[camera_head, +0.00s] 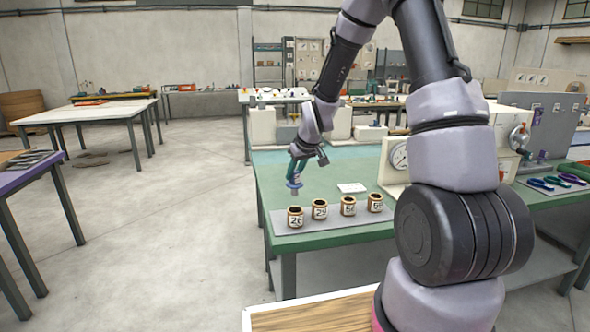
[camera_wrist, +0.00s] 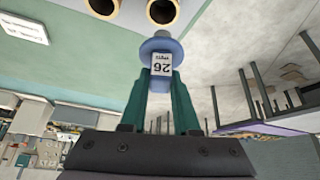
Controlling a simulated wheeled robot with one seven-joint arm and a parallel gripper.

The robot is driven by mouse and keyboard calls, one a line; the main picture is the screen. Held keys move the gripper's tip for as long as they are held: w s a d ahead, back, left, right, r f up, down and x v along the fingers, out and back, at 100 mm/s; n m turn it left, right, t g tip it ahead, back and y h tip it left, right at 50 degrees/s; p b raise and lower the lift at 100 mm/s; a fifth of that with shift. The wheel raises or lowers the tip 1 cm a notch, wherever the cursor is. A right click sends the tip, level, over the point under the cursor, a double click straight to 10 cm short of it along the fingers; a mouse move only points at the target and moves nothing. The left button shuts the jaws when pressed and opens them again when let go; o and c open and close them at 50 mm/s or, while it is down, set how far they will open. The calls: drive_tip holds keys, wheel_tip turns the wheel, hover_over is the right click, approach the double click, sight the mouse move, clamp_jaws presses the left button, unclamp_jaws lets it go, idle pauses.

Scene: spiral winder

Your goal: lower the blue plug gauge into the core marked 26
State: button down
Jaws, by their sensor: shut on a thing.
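The blue plug gauge (camera_head: 294,184) is held upright in my gripper (camera_head: 296,170), its grey end pointing down. In the wrist view, my gripper's green fingers (camera_wrist: 161,92) are shut on the blue plug gauge (camera_wrist: 158,46), whose white tag reads 26. The core marked 26 (camera_head: 296,218) is the leftmost of a row of short brown cores with dark open tops. In the head view the gauge hangs above this core, with a gap between them. Two open core tops show at the wrist view's upper edge; their marks are hidden there.
Other cores, including a second core (camera_head: 320,209), a third core (camera_head: 348,206) and a right-hand core (camera_head: 375,203), stand close by on a grey mat (camera_head: 330,222). A white card (camera_head: 352,188) lies behind them. The green table (camera_head: 270,178) is clear left of the gauge.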

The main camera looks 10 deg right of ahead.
sight(297, 192)
drive_tip(key=shift+d+f, duration=0.1)
drive_tip(key=shift+f, duration=4.35)
drive_tip(key=c, duration=0.6)
unclamp_jaws()
drive_tip(key=shift+r, duration=0.1)
